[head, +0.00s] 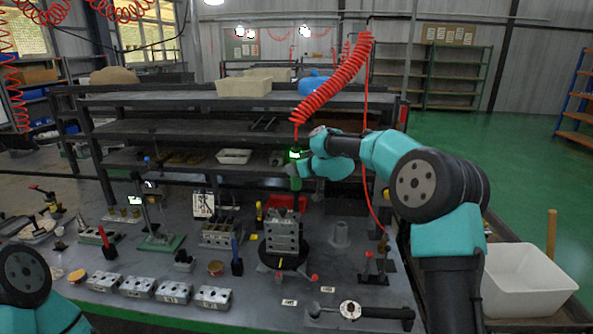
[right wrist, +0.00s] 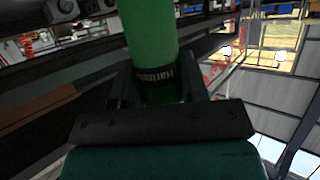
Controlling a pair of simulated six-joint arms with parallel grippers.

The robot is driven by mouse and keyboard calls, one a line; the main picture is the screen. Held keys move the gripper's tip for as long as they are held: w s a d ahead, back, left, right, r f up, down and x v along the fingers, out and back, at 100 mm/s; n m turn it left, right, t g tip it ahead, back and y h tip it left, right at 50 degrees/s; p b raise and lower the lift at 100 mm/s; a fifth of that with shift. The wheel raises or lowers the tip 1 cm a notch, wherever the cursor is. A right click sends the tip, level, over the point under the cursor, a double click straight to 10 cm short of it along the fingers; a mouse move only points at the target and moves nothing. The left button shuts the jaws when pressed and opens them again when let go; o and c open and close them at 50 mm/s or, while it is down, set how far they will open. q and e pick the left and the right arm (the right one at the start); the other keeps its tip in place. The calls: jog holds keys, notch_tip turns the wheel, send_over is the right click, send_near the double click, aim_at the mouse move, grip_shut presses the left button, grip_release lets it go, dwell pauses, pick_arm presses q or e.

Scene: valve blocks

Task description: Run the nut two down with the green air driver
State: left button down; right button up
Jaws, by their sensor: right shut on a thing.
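The green air driver (head: 295,178) hangs upright in my right gripper (head: 299,161), with a red coiled hose (head: 335,80) rising from it. In the right wrist view the driver's green body (right wrist: 149,35) stands between my shut fingers. The driver is in the air near the upright grey valve block (head: 283,234), which sits on a black round stand (head: 262,252). The driver's lower end appears above the block's top, apart from it. The nuts are too small to tell apart. Only part of my left arm shows at lower left; its gripper is out of view.
Several small valve blocks (head: 172,292) line the bench's front edge. A torque wrench (head: 350,310) lies at front right. A red tray (head: 287,203) and a grey flanged piece (head: 340,235) stand behind and right of the stand. A white bin (head: 520,285) is far right.

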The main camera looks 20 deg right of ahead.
jog(key=shift+r, duration=0.4)
